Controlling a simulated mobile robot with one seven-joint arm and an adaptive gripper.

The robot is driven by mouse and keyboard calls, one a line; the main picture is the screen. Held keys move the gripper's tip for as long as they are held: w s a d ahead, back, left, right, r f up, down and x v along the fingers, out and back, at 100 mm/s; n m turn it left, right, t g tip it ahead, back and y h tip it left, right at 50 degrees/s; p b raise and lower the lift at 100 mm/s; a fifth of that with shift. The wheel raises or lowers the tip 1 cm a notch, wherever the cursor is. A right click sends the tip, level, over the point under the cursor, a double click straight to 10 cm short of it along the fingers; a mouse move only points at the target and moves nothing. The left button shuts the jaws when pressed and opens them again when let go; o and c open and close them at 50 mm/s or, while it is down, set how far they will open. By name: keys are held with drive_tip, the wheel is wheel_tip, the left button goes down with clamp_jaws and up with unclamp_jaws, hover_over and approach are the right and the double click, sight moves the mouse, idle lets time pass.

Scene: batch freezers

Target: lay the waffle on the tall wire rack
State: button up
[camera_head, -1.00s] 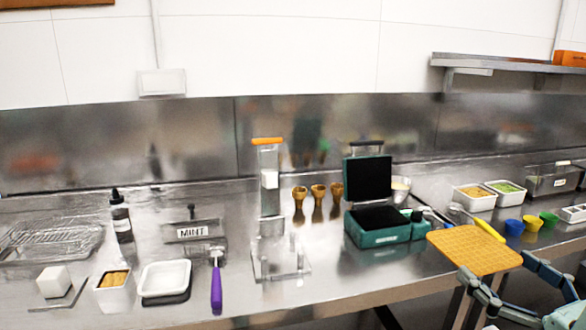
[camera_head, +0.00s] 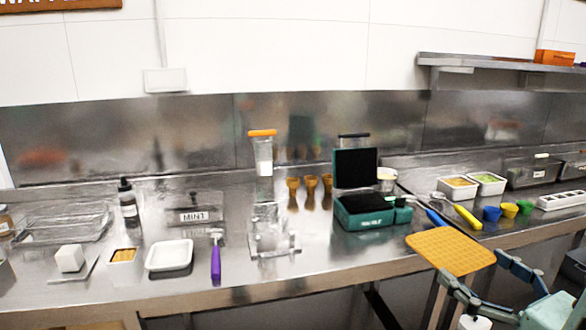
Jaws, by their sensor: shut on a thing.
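The waffle (camera_head: 450,250) is a flat, golden, gridded square at the lower right. My gripper (camera_head: 474,270) is shut on its near right edge and holds it in front of the counter's front edge. The far part of the waffle overlaps the counter in the picture. Its fingertips are partly hidden by the waffle. A low wire rack or basket (camera_head: 62,222) lies on the counter at the far left, well away from the waffle. I cannot tell whether it is the tall wire rack; no clearly tall rack shows.
A teal waffle iron (camera_head: 368,212) stands open behind the waffle. A cone stand (camera_head: 270,240), a purple-handled scoop (camera_head: 215,262), a white tray (camera_head: 170,256) and a MINT tub (camera_head: 195,212) stand further left. Colored cups (camera_head: 508,210) stand at right. Little counter is free.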

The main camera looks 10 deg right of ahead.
drive_tip(key=w+a+f+n+g+y+p, duration=0.1)
drive_tip(key=w+a+f+n+g+y, duration=0.45)
drive_tip(key=a, duration=0.75)
drive_tip(key=w+a+f+n+g+y, duration=0.25)
drive_tip(key=w+a+f+y, duration=0.35)
drive_tip(key=w+a+f, duration=0.5)
wheel_tip(320, 180, up, 9)
drive_tip(key=s+a+p, duration=0.1)
drive_tip(key=p, duration=1.3)
drive_tip(key=shift+s+a+n+t, duration=0.15)
drive_tip(key=shift+a+n+t, duration=0.05)
drive_tip(key=shift+n+t, duration=0.2)
